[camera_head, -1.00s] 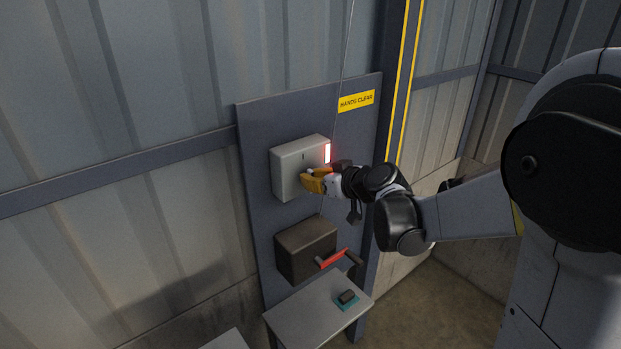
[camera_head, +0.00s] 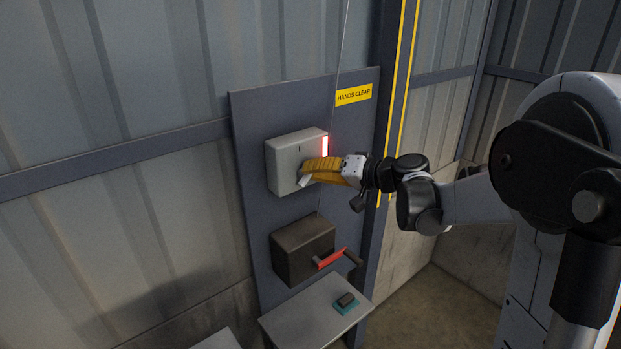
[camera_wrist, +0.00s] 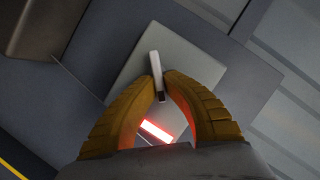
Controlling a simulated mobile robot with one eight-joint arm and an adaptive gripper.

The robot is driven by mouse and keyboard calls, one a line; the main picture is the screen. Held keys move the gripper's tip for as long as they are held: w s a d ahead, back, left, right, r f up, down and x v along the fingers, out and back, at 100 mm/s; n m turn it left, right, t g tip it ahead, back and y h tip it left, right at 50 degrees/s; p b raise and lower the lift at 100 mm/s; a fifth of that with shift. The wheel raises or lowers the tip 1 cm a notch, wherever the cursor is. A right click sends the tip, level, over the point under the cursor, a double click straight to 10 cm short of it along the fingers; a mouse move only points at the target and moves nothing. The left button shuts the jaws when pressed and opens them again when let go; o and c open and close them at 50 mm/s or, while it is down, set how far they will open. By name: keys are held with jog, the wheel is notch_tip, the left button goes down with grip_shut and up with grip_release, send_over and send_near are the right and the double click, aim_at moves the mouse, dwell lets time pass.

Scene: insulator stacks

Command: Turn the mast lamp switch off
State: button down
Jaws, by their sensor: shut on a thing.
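The pale grey mast lamp switch box (camera_head: 283,168) is mounted on the blue-grey wall panel. A red-edged bright indicator (camera_head: 325,146) glows on its right side; it also shows in the wrist view (camera_wrist: 156,131). The white switch lever (camera_wrist: 156,66) sticks out of the box face. My gripper (camera_head: 309,172), with orange ribbed fingers, is shut on the lever. In the wrist view my fingertips (camera_wrist: 162,84) close on it from both sides. In the head view only the lever's tip (camera_head: 304,181) shows, pointing down-left; my fingers hide the rest.
A dark box (camera_head: 300,252) with a red-handled crank (camera_head: 331,258) is mounted below the switch box. A small table (camera_head: 300,318) beneath holds a teal and black item (camera_head: 345,302). A yellow "HANDS CLEAR" sign (camera_head: 353,94) is above right. A thin cable runs down the panel.

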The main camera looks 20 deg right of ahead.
jog(key=m+y+b, duration=0.1)
jog(key=f+m+y+b, duration=0.1)
jog(key=m+b, duration=0.1)
jog(key=shift+w+d+m, duration=0.1)
jog(key=shift+d+m, duration=0.1)
jog(key=shift+m, duration=0.1)
jog(key=shift+f+m+t+y+b, duration=0.2)
jog(key=shift+m+t+y+b, duration=0.45)
jog(key=shift+m+b, duration=0.9)
jog(key=shift+m, duration=0.25)
jog(key=c, duration=1.5)
grip_release()
jog(key=v, duration=1.2)
